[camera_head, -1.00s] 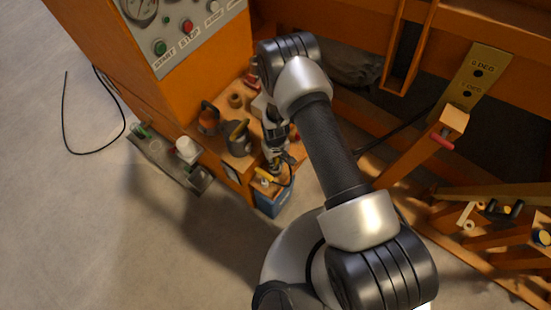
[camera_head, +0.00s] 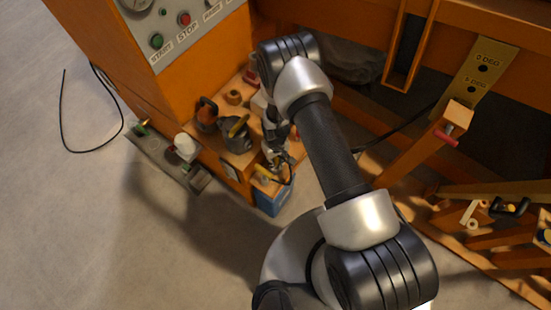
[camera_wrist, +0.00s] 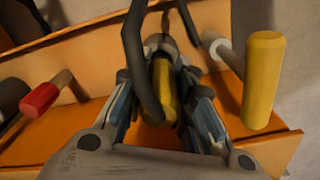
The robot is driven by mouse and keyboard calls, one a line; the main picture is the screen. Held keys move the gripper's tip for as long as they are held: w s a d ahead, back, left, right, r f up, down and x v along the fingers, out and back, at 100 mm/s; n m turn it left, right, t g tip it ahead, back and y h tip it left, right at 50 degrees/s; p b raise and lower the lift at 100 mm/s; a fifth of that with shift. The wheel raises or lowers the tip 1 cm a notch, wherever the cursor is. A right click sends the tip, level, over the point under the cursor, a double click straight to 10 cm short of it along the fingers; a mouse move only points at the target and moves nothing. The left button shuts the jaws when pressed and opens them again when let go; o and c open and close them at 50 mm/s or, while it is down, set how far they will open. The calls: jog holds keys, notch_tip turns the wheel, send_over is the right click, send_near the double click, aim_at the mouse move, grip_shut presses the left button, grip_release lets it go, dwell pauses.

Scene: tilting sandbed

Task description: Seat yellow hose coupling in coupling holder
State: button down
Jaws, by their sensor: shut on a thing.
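In the wrist view the yellow hose coupling (camera_wrist: 162,82) sits between the two fingers of my gripper (camera_wrist: 165,108), which is shut on it. A black hose (camera_wrist: 136,65) curves past the coupling and partly covers it. In the head view my gripper (camera_head: 276,163) is low over the wooden ledge above a blue box (camera_head: 273,199); the coupling is hard to make out there. I cannot clearly pick out the coupling holder; the fingers and hose hide the area under the coupling. An orange ledge (camera_wrist: 80,132) lies below and around the fingers in the wrist view.
A yellow cylindrical handle (camera_wrist: 264,78) stands close to the right finger in the wrist view. A red-ended handle (camera_wrist: 40,98) is at left. In the head view, a dark tool (camera_head: 236,132) stands on the ledge and a control panel (camera_head: 180,25) is behind.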

jog(key=shift+f+b, duration=0.65)
jog(key=shift+f, duration=0.15)
jog(key=c, duration=1.3)
grip_release()
jog(key=shift+r, duration=0.1)
notch_tip(320, 180, up, 12)
